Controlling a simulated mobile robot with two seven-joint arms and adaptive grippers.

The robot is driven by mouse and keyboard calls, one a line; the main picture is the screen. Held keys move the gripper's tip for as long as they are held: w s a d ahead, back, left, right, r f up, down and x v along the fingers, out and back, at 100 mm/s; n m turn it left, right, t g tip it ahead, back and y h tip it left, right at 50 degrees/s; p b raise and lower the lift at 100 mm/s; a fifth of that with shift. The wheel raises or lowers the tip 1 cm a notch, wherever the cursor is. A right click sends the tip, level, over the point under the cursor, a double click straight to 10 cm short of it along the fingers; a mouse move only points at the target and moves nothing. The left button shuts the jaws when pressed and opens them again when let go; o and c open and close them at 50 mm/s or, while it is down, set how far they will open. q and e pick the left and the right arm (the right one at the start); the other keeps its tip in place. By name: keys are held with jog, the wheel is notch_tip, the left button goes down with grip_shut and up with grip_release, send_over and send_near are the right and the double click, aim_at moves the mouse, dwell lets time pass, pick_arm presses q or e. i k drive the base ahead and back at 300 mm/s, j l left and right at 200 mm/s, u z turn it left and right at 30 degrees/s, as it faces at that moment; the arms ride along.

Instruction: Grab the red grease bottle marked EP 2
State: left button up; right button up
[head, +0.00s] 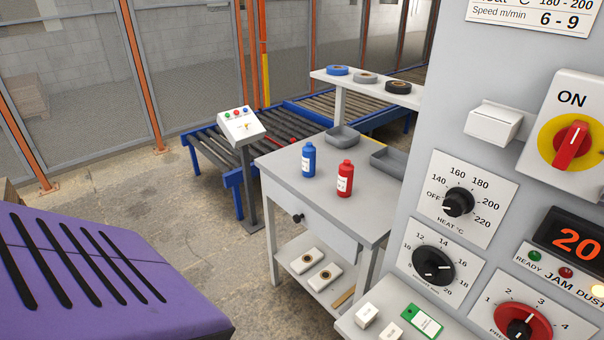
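A red bottle (345,180) with a red cap and a white label stands upright on the grey table (283,167). The label is too small to read. A blue bottle (308,160) of the same shape stands upright just to its left and slightly behind, apart from it. Neither of my grippers shows in the head view.
A grey control panel (454,108) with dials fills the right side. A purple slotted cover (125,270) fills the lower left. Grey trays (343,137) lie behind the bottles. A roller conveyor (212,146) and fence stand behind. Floor between cover and table is clear.

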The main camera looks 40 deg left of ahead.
aim_at(346, 170)
jog(key=k+j, duration=0.15)
jog(key=j, duration=0.25)
jog(key=k+j+u, duration=0.15)
jog(key=j, duration=0.3)
jog(key=k+j, duration=0.1)
jog(key=j, duration=0.3)
jog(key=k+j+u, duration=0.1)
jog(key=j, duration=0.35)
jog(key=k+j+u, duration=0.1)
jog(key=j, duration=0.35)
